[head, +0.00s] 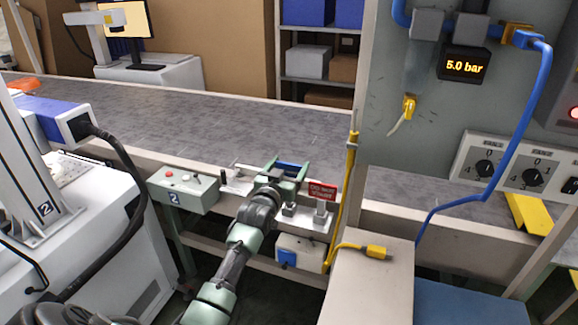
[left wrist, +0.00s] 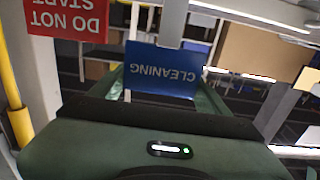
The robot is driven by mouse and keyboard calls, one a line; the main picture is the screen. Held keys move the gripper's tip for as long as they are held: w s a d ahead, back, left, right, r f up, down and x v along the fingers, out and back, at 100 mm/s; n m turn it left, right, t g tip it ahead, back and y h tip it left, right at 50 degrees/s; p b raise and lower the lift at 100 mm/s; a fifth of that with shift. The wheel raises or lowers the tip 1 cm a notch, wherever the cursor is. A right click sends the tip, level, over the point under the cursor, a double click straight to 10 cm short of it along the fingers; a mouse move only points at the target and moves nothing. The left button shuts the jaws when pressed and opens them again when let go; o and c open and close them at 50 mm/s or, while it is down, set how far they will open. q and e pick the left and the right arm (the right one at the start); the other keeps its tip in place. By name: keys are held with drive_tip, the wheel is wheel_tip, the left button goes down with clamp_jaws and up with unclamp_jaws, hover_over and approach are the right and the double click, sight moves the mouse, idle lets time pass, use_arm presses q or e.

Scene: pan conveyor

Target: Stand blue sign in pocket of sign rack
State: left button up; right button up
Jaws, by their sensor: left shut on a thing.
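The blue sign (head: 289,164) is between the fingers of my left gripper (head: 286,171), which is shut on it. The left wrist view shows the sign's blue face (left wrist: 160,72) with the word CLEANING upside down in the picture. In the head view the gripper and sign are over the near edge of the conveyor, above and behind the light sign rack (head: 312,222). A red DO NOT START sign (head: 322,191) stands at the rack's right end; it also shows at the top left of the left wrist view (left wrist: 68,17). My right gripper is not in view.
A control box marked 2 (head: 183,193) is left of the rack. A yellow post (head: 349,180) and a grey panel (head: 440,110) stand close on the right. A box with a blue front (head: 299,254) is below the rack.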

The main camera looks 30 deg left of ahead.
use_arm(q)
drive_tip(key=shift+f+b, duration=1.45)
drive_tip(key=shift+f, duration=0.9)
drive_tip(key=o, duration=2)
drive_tip(key=shift+c, duration=0.2)
drive_tip(key=v, duration=0.8)
drive_tip(key=shift+w, duration=0.1)
